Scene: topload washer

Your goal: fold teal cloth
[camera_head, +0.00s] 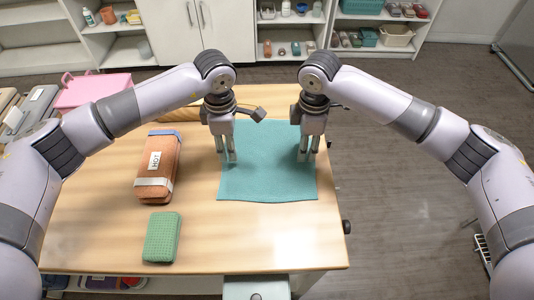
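The teal cloth (268,184) lies flat and spread out on the wooden table, near its right side. My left gripper (228,158) points down over the cloth's left edge. My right gripper (308,156) points down over the cloth's right part. The fingers of both look slightly apart, with no cloth seen bunched between them. Whether the fingertips touch the cloth is hard to tell. My arms and grippers hide parts of the cloth's upper area.
An orange bundle marked HOT (157,168) and a folded green cloth (161,238) lie left of the teal cloth. A pink box (92,92) stands at the back left. The table's (235,235) front middle is clear. Shelves and cabinets stand behind.

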